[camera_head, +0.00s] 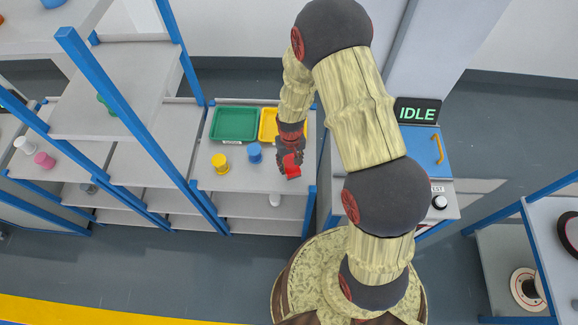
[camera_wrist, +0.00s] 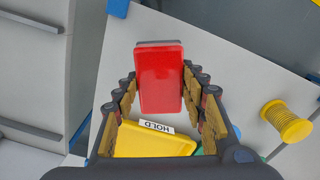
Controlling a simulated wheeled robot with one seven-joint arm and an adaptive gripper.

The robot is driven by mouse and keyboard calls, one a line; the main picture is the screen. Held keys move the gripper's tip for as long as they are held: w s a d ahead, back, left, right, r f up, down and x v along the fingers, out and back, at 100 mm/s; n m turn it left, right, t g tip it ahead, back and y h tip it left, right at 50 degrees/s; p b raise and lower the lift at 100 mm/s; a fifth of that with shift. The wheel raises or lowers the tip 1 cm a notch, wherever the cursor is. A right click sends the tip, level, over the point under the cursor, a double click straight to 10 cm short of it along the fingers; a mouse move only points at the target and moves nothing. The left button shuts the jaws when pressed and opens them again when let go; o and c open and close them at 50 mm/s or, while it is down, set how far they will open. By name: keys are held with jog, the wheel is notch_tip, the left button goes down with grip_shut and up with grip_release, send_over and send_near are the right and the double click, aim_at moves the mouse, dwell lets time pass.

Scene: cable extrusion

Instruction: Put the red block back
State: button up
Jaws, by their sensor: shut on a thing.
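The red block (camera_head: 292,167) is between the fingers of my gripper (camera_head: 289,158), above the white table near its front right part. In the wrist view the red block (camera_wrist: 160,78) sits between the fingertips of my gripper (camera_wrist: 160,85), which is shut on it. I cannot tell its exact height above the table. A yellow tray (camera_head: 268,124) lies behind my gripper, partly hidden by my arm. In the wrist view the yellow tray (camera_wrist: 150,142) shows with a label reading HOLD (camera_wrist: 157,127). A green tray (camera_head: 234,124) lies to its left.
A yellow spool (camera_head: 220,163) and a blue spool (camera_head: 254,152) stand on the table left of my gripper. A blue post (camera_head: 140,130) of the rack stands to the left. A machine with an IDLE display (camera_head: 417,111) stands at right.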

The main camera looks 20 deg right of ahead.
aim_at(289, 166)
jog(key=shift+w+f, duration=0.4)
jog(key=shift+f, duration=0.05)
jog(key=shift+w+f, duration=0.2)
jog(key=shift+f, duration=1.6)
jog(key=shift+f, duration=0.1)
jog(key=o, duration=1)
